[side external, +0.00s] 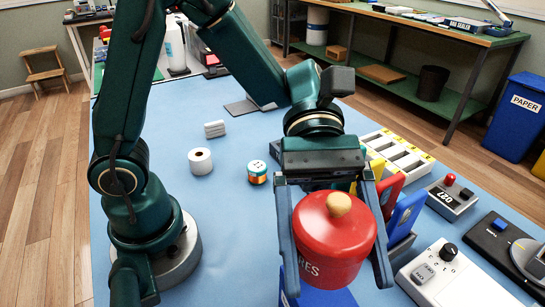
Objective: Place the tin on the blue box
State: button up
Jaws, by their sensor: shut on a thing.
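The tin (332,240) is a red round canister with a lid, a light wooden knob and white lettering that ends in "RES". My gripper (338,282) points down and is shut on the tin, one finger on each side. The tin looks nearly upright. The blue box (322,298) shows below the tin at the bottom edge of the side external view. Most of it is hidden by the tin or cut off. I cannot tell whether the tin touches it.
A row of upright yellow, red and blue bins (405,213) stands close right of my gripper. Control boxes (437,272) lie further right. A small striped tin (257,172), a white roll (200,161) and a grey block (214,129) stand left. The blue mat (235,235) is clear at front left.

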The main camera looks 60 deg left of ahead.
jog(key=shift+s+d+f, duration=0.3)
jog(key=shift+d+f, duration=0.15)
jog(key=shift+d, duration=0.1)
jog(key=shift+f, duration=1.95)
jog(key=o, duration=1.2)
jog(key=shift+f, duration=0.1)
